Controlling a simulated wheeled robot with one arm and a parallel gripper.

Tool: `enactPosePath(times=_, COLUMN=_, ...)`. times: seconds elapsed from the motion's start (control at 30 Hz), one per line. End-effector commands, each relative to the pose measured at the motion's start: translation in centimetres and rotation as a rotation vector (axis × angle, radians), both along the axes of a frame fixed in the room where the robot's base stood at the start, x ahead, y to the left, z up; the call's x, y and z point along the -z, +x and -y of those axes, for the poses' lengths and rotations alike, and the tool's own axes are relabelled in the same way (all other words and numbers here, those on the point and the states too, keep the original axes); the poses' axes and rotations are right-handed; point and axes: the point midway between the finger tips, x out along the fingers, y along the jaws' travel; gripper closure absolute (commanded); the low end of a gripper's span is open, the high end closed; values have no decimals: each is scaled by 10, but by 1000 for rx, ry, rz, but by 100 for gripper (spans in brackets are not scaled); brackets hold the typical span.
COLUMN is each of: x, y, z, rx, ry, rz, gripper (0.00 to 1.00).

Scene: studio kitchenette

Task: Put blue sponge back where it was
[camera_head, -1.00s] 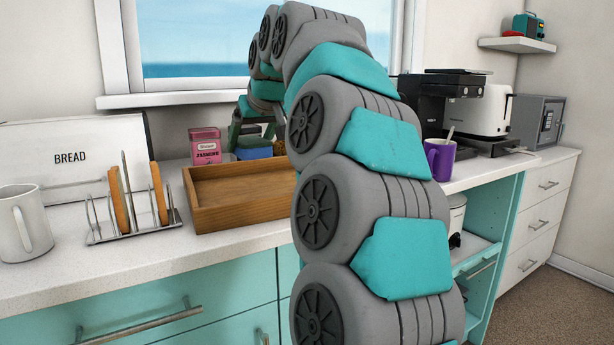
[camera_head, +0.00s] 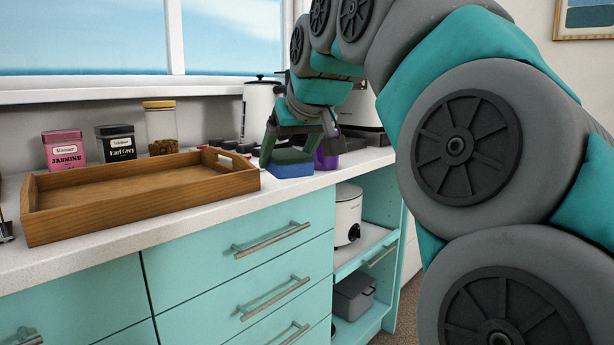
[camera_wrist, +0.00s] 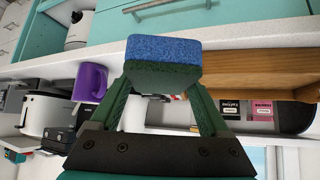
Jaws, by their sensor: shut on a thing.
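The blue sponge (camera_head: 292,169) has a blue face and a dark green layer. My gripper (camera_head: 298,150) is shut on it, just past the right end of the wooden tray (camera_head: 140,203) in the head view, near the counter's front edge. I cannot tell whether the sponge touches the counter. In the wrist view, the sponge (camera_wrist: 163,50) sits between the fingertips of my gripper (camera_wrist: 163,85), beside the tray (camera_wrist: 250,70).
A purple mug (camera_head: 326,158) stands close behind my gripper; it also shows in the wrist view (camera_wrist: 90,82). A pink jasmine tin (camera_head: 63,149), a black Earl Grey tin (camera_head: 116,143) and a glass jar (camera_head: 161,128) stand behind the tray. The tray looks empty.

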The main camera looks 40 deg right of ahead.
Motion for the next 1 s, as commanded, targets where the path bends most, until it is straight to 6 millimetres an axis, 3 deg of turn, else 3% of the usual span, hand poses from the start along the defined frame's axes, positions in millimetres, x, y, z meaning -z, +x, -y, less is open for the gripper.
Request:
enactPosePath(times=0.7, x=13, y=106, z=87, rx=1, ry=2, rz=-3, gripper=71)
enactPosePath(times=1.0, x=16, y=120, z=99, rx=-1, ry=0, rz=-1, gripper=71)
